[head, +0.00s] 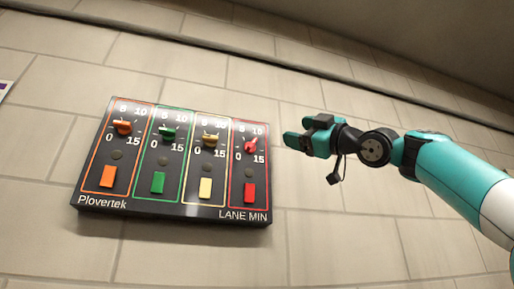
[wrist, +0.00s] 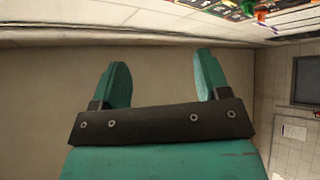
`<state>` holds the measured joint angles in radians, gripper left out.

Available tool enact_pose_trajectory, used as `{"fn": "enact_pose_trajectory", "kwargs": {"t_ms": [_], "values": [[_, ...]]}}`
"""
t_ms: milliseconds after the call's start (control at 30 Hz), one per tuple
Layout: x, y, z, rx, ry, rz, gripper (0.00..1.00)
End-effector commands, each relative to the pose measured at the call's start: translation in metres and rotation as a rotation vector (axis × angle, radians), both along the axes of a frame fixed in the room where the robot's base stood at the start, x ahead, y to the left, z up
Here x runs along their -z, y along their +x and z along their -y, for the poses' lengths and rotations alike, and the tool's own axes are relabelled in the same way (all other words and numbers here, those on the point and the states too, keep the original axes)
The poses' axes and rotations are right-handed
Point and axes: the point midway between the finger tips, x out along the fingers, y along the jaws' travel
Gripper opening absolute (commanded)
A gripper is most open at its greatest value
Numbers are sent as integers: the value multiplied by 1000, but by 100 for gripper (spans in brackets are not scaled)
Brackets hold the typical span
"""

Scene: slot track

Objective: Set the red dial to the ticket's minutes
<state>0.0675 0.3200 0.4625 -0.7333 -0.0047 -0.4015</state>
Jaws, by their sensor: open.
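The red dial (head: 250,146) is at the right end of a black control panel (head: 130,197) on the wall. Its scale reads 0, 5, 10 and 15; the pointer's exact setting is too small to tell. A red rectangle (head: 250,193) sits below it. My gripper (head: 296,138) is to the right of the panel, apart from the dial, and empty. In the wrist view my gripper (wrist: 160,75) shows two teal fingers spread wide with nothing between them. Part of the panel shows at that view's top right. No ticket can be read in either view.
Orange (head: 122,127), green (head: 167,133) and yellow (head: 209,139) dials stand left of the red one, close together. A paper edge (head: 5,89) shows at the far left. The wrist view shows a dark screen (wrist: 306,88).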

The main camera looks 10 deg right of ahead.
Motion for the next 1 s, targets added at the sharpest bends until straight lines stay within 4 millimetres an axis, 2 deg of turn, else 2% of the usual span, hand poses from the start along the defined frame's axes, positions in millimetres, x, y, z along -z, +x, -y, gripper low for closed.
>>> {"fn": "enact_pose_trajectory", "kwargs": {"t_ms": [33,100,200,333,467,1000], "values": [[11,0,14,17,-71,6,69],[25,-3,24,19,-154,8,69],[39,-6,33,18,-228,6,69],[42,-5,32,12,-258,4,69],[34,5,18,7,-259,4,69],[-10,72,-70,10,-257,1,69]]}}
